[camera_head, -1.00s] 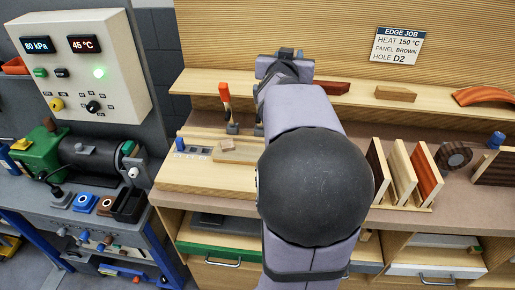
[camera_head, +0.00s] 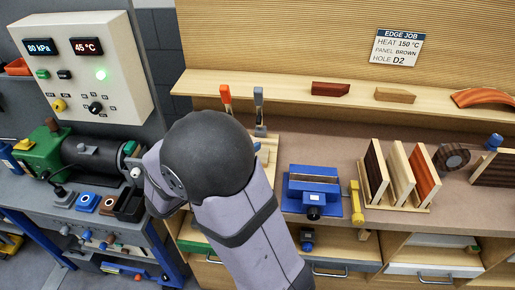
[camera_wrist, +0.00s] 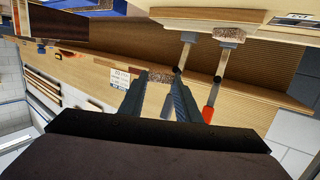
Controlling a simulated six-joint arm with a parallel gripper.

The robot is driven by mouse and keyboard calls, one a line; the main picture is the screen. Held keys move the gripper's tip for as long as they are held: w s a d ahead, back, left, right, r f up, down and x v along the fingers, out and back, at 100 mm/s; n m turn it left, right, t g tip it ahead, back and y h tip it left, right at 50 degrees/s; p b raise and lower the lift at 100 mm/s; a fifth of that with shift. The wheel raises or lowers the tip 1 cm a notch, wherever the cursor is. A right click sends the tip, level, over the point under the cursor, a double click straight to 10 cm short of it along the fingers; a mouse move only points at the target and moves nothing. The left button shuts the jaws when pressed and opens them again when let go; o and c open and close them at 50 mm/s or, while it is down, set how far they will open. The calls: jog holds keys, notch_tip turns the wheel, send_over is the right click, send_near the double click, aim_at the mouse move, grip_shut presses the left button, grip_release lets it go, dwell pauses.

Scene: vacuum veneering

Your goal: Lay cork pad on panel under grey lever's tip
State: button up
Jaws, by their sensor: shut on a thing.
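In the wrist view my gripper (camera_wrist: 160,80) is shut on a speckled brown cork pad (camera_wrist: 160,76), held between the fingertips. In the head view my arm hides the gripper and pad. The grey lever (camera_head: 259,104) stands upright beside the orange lever (camera_head: 226,98) at the back of the bench; the orange handle also shows in the wrist view (camera_wrist: 208,114). The pale panel (camera_head: 268,150) is mostly hidden behind my arm. In the wrist view, a second cork pad (camera_wrist: 230,33) lies at the panel, near the orange lever's tip. My gripper is apart from the panel.
A blue vise-like device (camera_head: 313,190) and a yellow-handled tool (camera_head: 356,203) stand right of the panel. A rack of upright boards (camera_head: 402,175) is farther right. A green and black machine (camera_head: 92,155) is left. A shelf (camera_head: 360,105) with wood blocks runs behind.

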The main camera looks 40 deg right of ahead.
jog(key=s+a+f+n+t+y+p, duration=0.1)
jog(key=s+a+f, duration=0.1)
jog(key=a, duration=0.4)
jog(key=s+a+f+n+t, duration=0.1)
jog(key=s+a+f, duration=0.1)
jog(key=a, duration=0.3)
jog(key=r+p+x, duration=0.1)
jog(key=x, duration=0.5)
jog(key=p+x, duration=0.1)
jog(key=x, duration=0.5)
jog(key=w+r+p+x, duration=0.1)
jog(key=x, duration=0.4)
jog(key=shift+w+d+r+p, duration=0.1)
jog(key=shift+d+r+p, duration=0.2)
jog(key=shift+d, duration=0.1)
jog(key=shift+m, duration=0.3)
jog(key=shift+f, duration=0.1)
jog(key=shift+f+p, duration=0.35)
jog(key=shift+f, duration=1.35)
jog(key=shift+f, duration=0.1)
jog(key=shift+f, duration=0.15)
jog(key=o, duration=1)
